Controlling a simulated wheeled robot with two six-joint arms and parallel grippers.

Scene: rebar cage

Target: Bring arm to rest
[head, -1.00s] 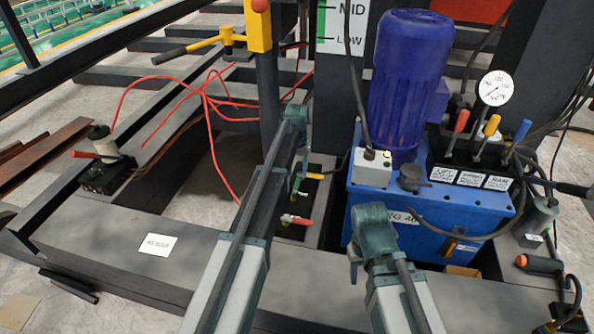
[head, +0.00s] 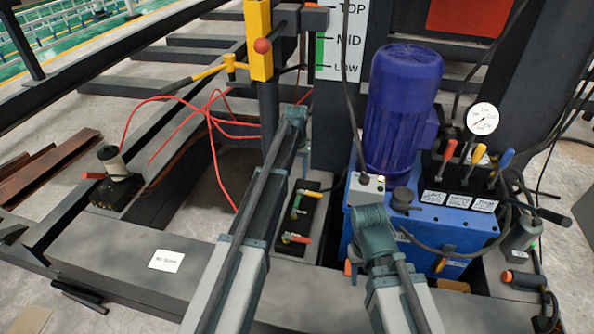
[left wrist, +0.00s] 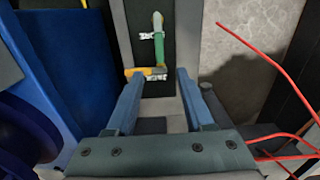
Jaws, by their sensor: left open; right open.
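My left arm reaches up the middle of the head view, its gripper (head: 303,140) pointing down and away near a black valve plate (head: 314,216). In the left wrist view, the two blue-grey fingers of this gripper (left wrist: 156,75) are apart with nothing held. A yellow-orange handle (left wrist: 146,72) shows between the fingertips, with a green lever (left wrist: 158,42) beyond. I cannot tell whether the fingers touch the handle. My right arm comes in at the bottom, its gripper (head: 360,250) by the front of the blue power unit (head: 425,228), mostly hidden behind its wrist.
A purple-blue motor (head: 403,110) and a pressure gauge (head: 482,119) stand on the unit, with red, yellow and blue levers. Red cables (head: 212,122) loop left of my left arm. A yellow post (head: 259,40) and dark beams surround the work area.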

